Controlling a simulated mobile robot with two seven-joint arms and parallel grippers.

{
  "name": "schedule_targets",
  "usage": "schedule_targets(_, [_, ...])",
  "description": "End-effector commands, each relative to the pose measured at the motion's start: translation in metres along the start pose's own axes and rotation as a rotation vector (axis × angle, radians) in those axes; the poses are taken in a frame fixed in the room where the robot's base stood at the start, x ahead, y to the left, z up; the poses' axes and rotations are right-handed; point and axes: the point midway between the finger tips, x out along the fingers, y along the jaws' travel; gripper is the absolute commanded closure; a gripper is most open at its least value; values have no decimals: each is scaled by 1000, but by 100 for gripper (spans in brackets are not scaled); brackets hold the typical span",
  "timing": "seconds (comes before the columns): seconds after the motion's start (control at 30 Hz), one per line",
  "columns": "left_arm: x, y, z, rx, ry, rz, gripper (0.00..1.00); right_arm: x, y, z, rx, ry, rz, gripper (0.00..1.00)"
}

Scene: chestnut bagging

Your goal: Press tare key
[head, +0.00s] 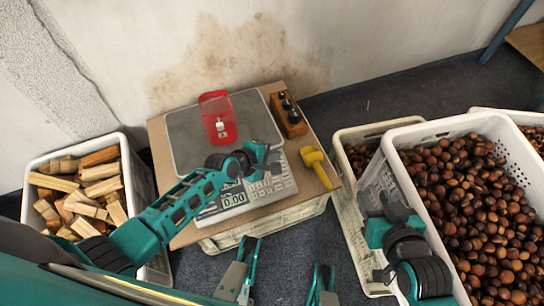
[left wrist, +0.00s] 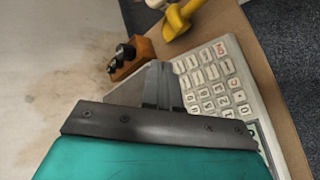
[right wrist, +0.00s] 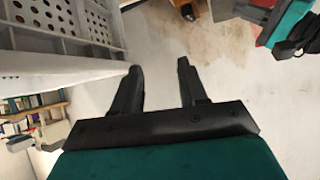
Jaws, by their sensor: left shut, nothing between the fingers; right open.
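The scale (head: 240,200) stands on a board, its display reading 0.00. Its keypad (head: 279,188) also shows in the left wrist view (left wrist: 215,85), with number keys and keys along its edge; I cannot read which one is tare. A red net bag (head: 217,118) with a white tag lies on the scale's plate (head: 180,130). My left gripper (head: 268,160) is shut and empty, over the keypad's upper edge; in the left wrist view its fingers (left wrist: 163,85) hide part of the keys. Contact is not clear. My right gripper (head: 385,203) is open and empty beside the chestnut crate.
A yellow scoop (head: 314,158) lies right of the keypad. A wooden block with black weights (head: 289,115) stands behind it. White crates of chestnuts (head: 400,160) stand at right, a crate of firewood (head: 128,150) at left.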

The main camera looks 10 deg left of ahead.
Motion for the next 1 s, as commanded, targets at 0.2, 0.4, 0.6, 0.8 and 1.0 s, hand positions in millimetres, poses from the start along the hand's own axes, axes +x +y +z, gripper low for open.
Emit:
schedule_targets(0.2, [0,0,0,2,0,0,100,0,0,2,2,-3,0,57])
schedule_targets(0.4, [10,-8,-6,3,0,0,100,8,-2,15,7,-7,-2,57])
schedule_targets(0.6, [28,-22,-19,4,0,1,100,23,-5,34,14,-15,-12,57])
schedule_targets(0.8, [44,-34,-31,4,0,1,100,33,-11,39,19,-8,-30,57])
schedule_targets(1.0, [55,-40,-39,3,-2,-1,100,34,-17,28,17,4,-46,57])
